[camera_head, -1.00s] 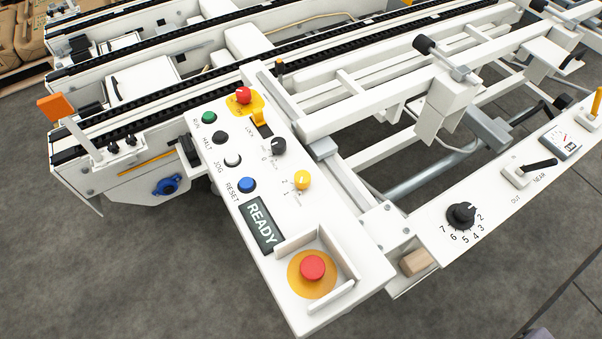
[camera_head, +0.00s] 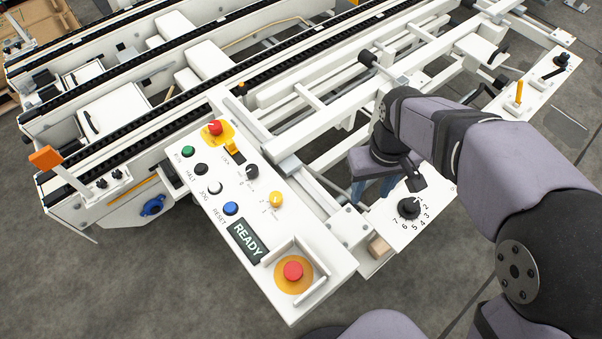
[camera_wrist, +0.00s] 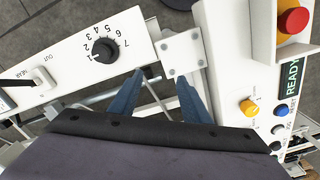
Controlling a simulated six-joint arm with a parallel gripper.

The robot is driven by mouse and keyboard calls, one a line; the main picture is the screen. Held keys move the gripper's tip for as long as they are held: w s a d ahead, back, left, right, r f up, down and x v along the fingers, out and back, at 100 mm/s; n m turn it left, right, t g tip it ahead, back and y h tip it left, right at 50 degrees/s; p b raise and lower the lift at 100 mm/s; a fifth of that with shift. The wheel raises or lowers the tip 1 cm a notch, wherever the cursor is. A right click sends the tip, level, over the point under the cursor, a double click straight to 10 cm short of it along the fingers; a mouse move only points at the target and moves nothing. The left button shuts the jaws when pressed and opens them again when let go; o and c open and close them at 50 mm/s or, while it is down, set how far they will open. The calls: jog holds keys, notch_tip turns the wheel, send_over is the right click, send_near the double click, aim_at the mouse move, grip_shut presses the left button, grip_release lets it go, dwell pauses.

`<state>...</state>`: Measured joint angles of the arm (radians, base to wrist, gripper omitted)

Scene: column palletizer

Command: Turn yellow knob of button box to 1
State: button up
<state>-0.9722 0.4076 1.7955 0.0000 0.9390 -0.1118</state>
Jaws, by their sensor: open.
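The yellow knob (camera_head: 276,200) sits on the sloping white button box (camera_head: 318,243), with small printed digits beside it. Its pointer direction is too small to tell. The knob also shows in the wrist view (camera_wrist: 250,107), right of my fingers. My gripper (camera_head: 372,197) has blue fingers and is right of the knob in the head view, apart from it, near the gap between the box and the dial panel. In the wrist view my gripper (camera_wrist: 160,77) has its fingers spread with nothing between them.
A black dial (camera_head: 408,208) numbered up to 7 is on the panel close to my gripper. On the box are a guarded red button (camera_head: 293,271), a READY display (camera_head: 247,241), a black knob (camera_head: 252,171) and several push buttons. White rails lie behind.

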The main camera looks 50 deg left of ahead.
jog(key=s+a+r+n+p, duration=0.3)
jog(key=s+a+r, duration=0.1)
jog(key=s+a, duration=0.35)
jog(key=r+n+p, duration=0.1)
jog(key=n+p, duration=0.1)
jog(key=n, duration=0.1)
send_over(276, 196)
jog(key=shift+s, duration=0.1)
jog(key=shift+f+p, duration=0.65)
jog(key=shift+f, duration=3.05)
jog(key=c, duration=1)
jog(key=shift+c, duration=0.2)
